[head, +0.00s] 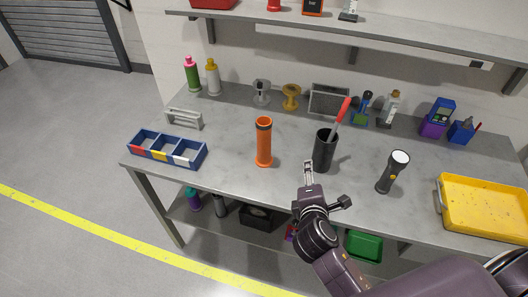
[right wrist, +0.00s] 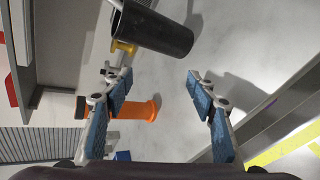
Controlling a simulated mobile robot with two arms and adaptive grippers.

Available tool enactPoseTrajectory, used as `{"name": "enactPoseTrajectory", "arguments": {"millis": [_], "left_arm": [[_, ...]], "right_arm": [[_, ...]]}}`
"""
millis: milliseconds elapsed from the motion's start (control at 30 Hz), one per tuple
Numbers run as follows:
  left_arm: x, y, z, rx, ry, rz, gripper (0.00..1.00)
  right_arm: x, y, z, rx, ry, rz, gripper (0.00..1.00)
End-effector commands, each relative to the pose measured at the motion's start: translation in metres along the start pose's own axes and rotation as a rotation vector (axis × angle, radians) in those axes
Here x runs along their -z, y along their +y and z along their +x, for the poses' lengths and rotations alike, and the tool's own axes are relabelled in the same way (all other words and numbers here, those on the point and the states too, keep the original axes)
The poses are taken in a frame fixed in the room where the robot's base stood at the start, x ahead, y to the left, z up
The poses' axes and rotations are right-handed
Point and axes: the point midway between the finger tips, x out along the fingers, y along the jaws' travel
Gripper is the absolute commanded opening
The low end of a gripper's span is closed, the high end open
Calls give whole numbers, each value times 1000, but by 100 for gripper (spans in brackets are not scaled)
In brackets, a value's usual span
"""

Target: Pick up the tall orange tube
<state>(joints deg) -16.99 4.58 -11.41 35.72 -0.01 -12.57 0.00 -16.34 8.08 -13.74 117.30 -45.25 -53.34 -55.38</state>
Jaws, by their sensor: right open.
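The tall orange tube (head: 264,146) stands upright on the grey workbench, with a dark band near its top. In the right wrist view the tube (right wrist: 138,110) shows sideways, partly hidden behind the left-hand finger. My right gripper (head: 308,168) is at the bench's front edge, to the right of the tube and apart from it. In the right wrist view its blue-padded fingers (right wrist: 158,84) are spread, with nothing held between them. My left gripper is not in view.
A black cup (head: 324,154) holding a red-handled tool stands just beyond my right gripper. A flashlight (head: 390,176) stands to its right, and a yellow tray (head: 485,207) lies farther right. A blue divided bin (head: 183,163) sits left of the tube. Bare bench surrounds the tube.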

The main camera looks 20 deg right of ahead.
Motion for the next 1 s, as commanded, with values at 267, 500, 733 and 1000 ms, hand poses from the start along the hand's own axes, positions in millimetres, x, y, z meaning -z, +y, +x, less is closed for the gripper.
{"name": "enactPoseTrajectory", "arguments": {"millis": [267,500,733,1000], "left_arm": [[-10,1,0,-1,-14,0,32],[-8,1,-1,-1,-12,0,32],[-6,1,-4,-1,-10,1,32],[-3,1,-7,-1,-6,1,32]], "right_arm": [[56,98,29,-414,-110,-908,52],[89,123,32,-550,-176,-1246,52],[95,135,51,-555,-179,-1259,52],[107,149,78,-553,-178,-1256,52]]}}
